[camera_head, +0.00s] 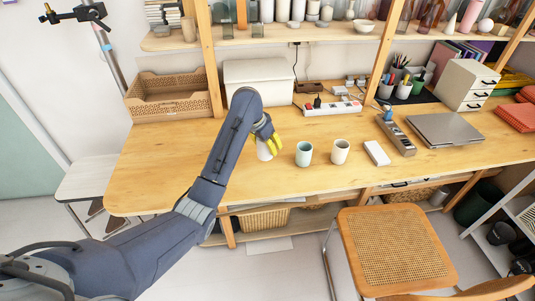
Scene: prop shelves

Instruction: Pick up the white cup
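A white cup (264,152) shows on the table (160,172), partly hidden behind my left gripper (270,143). My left gripper reaches down from above with its yellow fingers at the cup's upper part. I cannot tell whether the fingers are closed on it or just around it, or whether the cup is off the table. A pale green cup (304,154) stands upright just to the right. A cream cup (340,152) stands upright to the right of that. My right gripper is not in view.
A white box (376,153) and a grey remote-like device (397,136) lie right of the cups. A closed laptop (444,130) lies farther right. A power strip (332,107) lies behind. A chair (396,245) stands in front.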

